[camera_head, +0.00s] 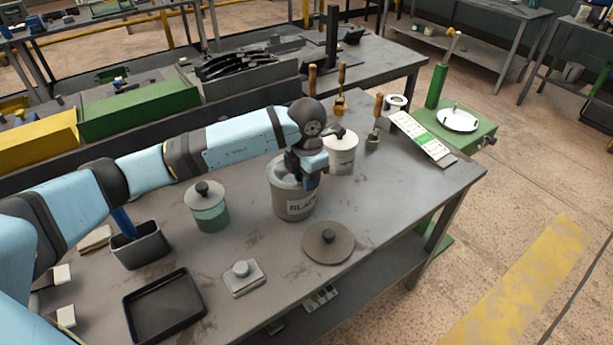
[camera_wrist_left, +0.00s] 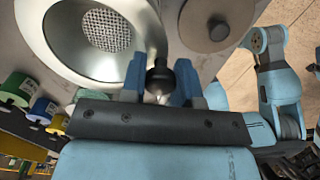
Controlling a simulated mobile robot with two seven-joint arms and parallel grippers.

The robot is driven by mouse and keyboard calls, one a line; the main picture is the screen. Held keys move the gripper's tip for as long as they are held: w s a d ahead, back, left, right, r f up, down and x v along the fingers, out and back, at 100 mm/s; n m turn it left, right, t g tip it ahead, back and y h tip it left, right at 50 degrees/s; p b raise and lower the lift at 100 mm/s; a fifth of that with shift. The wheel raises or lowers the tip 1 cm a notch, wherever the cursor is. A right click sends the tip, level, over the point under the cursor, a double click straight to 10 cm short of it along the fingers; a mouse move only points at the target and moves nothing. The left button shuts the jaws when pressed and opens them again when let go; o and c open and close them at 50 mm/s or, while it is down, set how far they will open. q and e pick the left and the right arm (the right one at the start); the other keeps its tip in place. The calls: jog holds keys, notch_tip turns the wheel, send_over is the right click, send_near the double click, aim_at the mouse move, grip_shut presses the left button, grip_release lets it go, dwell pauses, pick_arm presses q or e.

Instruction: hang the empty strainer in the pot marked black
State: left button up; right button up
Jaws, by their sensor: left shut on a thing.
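The grey pot marked BLACK (camera_head: 295,209) stands upright on the workbench, without its lid. My left gripper (camera_head: 311,180) is above its right side, fingers down. In the left wrist view my left gripper (camera_wrist_left: 160,80) is shut on a dark round knob (camera_wrist_left: 160,77), which seems to be the strainer's grip. The strainer (camera_wrist_left: 105,28) shows as a shiny bowl with a perforated, empty bottom, over or in the pot. I cannot tell whether it rests on the rim. My right gripper is not in view.
A teal lidded pot (camera_head: 210,213) stands left and a white lidded pot (camera_head: 341,158) close behind. A black tray (camera_head: 163,306), a grey bin (camera_head: 140,247) and a small knobbed block (camera_head: 243,280) are nearer.

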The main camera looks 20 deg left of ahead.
pick_arm(q)
jog(key=shift+f, duration=0.4)
jog(key=o, duration=1.4)
jog(key=shift+c, duration=0.2)
jog(key=shift+r+p, duration=1.5)
jog(key=shift+r, duration=2)
